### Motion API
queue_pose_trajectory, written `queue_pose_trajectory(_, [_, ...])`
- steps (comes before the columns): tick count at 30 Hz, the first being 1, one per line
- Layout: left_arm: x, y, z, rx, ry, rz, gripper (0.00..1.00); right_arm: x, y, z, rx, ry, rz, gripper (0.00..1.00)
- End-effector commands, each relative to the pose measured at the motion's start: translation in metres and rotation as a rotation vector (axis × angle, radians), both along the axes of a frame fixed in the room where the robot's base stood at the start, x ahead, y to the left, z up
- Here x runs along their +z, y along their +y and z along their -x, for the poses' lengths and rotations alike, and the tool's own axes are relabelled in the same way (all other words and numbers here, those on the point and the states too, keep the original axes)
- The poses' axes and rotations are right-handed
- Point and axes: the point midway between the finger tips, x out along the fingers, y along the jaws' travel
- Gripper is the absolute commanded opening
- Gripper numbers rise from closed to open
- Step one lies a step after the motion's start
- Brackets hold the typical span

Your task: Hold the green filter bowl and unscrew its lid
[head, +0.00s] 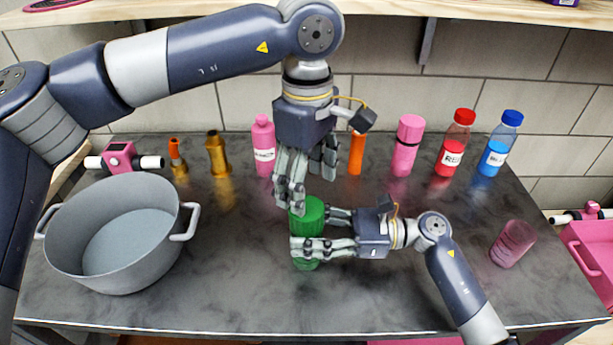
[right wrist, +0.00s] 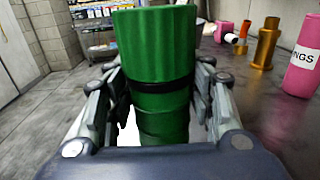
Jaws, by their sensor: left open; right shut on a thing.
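The green filter bowl (head: 306,263) stands upright near the middle of the table, with its ribbed green lid (head: 309,211) on top. My right gripper (head: 308,232) comes in from the right and is shut on the bowl, its fingers on either side. In the right wrist view the bowl (right wrist: 162,122) stands between the fingers, and the lid (right wrist: 156,45) rises above them with a dark seam beneath. My left gripper (head: 305,190) points down from above, open, just over the lid. Its fingers partly cover the lid, and I cannot tell whether they touch it.
A large grey pot (head: 120,240) stands at left. Along the back are pink bottles (head: 264,150), brass fittings (head: 217,155), an orange tube (head: 356,153), and red (head: 453,148) and blue (head: 498,148) bottles. A pink cup (head: 511,245) is at right. The front of the table is clear.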

Motion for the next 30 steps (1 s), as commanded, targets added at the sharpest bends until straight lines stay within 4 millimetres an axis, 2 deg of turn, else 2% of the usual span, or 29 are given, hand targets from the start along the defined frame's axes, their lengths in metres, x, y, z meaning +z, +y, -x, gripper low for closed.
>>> queue_pose_trajectory(21, [0.0017, 0.0007, -0.0006, -1.269, 0.000, 0.003, 0.68, -0.0003, -0.0002, -0.0002, -0.001, 0.000, 0.001, 0.00])
queue_pose_trajectory(30, [0.0021, 0.0011, -0.0009, -1.679, 0.000, 0.002, 0.68, -0.0003, -0.0002, -0.0001, -0.001, 0.000, 0.001, 0.00])
